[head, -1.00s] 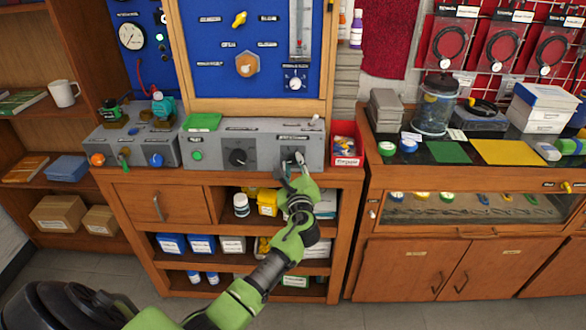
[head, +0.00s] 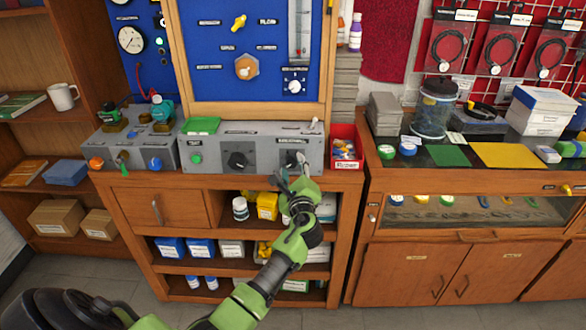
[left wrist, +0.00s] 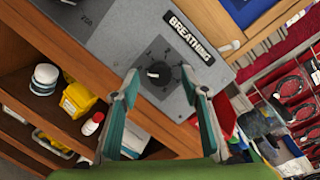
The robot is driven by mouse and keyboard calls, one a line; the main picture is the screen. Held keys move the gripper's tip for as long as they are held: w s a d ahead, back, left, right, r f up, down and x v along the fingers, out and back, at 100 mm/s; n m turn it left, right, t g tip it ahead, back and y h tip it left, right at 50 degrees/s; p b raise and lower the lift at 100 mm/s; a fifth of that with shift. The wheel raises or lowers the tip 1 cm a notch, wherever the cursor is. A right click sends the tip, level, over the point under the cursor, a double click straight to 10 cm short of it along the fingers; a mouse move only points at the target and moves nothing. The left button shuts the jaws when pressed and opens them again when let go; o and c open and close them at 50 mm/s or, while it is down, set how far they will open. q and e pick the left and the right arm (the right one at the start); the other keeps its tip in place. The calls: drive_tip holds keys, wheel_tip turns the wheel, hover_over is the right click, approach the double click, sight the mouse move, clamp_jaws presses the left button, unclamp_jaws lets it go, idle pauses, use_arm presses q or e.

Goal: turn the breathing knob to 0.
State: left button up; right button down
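The breathing knob (head: 291,159) is a dark round knob on the right part of the grey console front (head: 265,160). In the left wrist view the knob (left wrist: 158,72) has a pale mark on it and sits beside a black "BREATHING" label (left wrist: 189,38). The scale figures around it are too small to read. My left gripper (head: 294,170) is open and empty, just below and in front of the knob. In the left wrist view its two fingers (left wrist: 161,85) stand apart on either side of the knob, with no contact visible. My right gripper is not in view.
A second dark knob (head: 237,160) and a green button (head: 196,159) are on the same console. A red bin (head: 345,160) stands close to its right end. Open shelves with bottles and boxes are below. A glass-fronted counter (head: 470,205) stands to the right.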

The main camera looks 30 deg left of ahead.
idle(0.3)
use_arm(q)
drive_tip(key=f+v, duration=0.1)
drive_tip(key=v, duration=1.1)
drive_tip(key=shift+r, duration=0.45)
